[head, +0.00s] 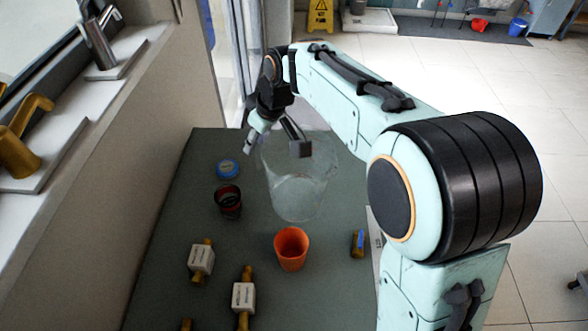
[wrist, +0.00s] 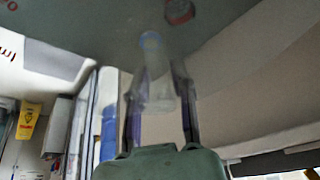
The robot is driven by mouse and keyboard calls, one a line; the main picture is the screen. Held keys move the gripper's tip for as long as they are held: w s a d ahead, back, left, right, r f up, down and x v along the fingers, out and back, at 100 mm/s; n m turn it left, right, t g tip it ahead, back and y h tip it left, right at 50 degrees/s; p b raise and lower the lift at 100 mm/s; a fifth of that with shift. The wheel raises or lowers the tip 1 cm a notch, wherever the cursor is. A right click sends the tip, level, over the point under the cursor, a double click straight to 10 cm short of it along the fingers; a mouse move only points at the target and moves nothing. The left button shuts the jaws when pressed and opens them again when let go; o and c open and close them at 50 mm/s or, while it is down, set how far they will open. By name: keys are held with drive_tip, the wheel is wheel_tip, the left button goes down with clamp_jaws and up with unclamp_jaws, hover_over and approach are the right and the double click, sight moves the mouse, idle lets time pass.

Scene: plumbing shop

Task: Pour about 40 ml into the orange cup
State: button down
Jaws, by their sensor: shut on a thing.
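The orange cup (head: 291,249) stands upright and open on the dark green table top. My gripper (head: 278,146) is shut on a large clear vessel (head: 298,188), holding it by its upper part behind the cup. In the head view the vessel looks near upright, perhaps slightly tilted, and its lower end lies just behind the cup's rim. Whether it touches the table, and how much liquid it holds, I cannot tell. In the wrist view the clear vessel (wrist: 158,92) shows faintly between the two fingers of my gripper (wrist: 160,88). The inside of the cup looks plain orange; no liquid is discernible.
A blue round item (head: 228,169) and a dark red-and-black container (head: 228,202) stand left of the vessel. White-labelled brass fittings (head: 202,259) (head: 243,297) lie at front left. A small brass-and-blue piece (head: 358,243) lies right of the cup. A wall ledge borders the left.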

drive_tip(key=s+a+f+n+g, duration=0.1)
drive_tip(key=s+a+f+n, duration=0.2)
drive_tip(key=a, duration=0.5)
drive_tip(key=s+a+f+n+g, duration=0.1)
drive_tip(key=s+a+f+n, duration=0.2)
drive_tip(key=s+a+f, duration=0.2)
wheel_tip(320, 180, down, 3)
drive_tip(key=a, duration=0.2)
drive_tip(key=shift+s+a+y, duration=0.15)
drive_tip(key=shift+a+y, duration=0.2)
drive_tip(key=shift+y, duration=0.05)
drive_tip(key=shift+d, duration=0.1)
drive_tip(key=s+d+r+t+y, duration=0.1)
drive_tip(key=d+r+y, duration=0.8)
drive_tip(key=d+y, duration=0.4)
drive_tip(key=shift+s+r, duration=0.15)
drive_tip(key=shift+d+y, duration=0.6)
drive_tip(key=shift+d, duration=0.05)
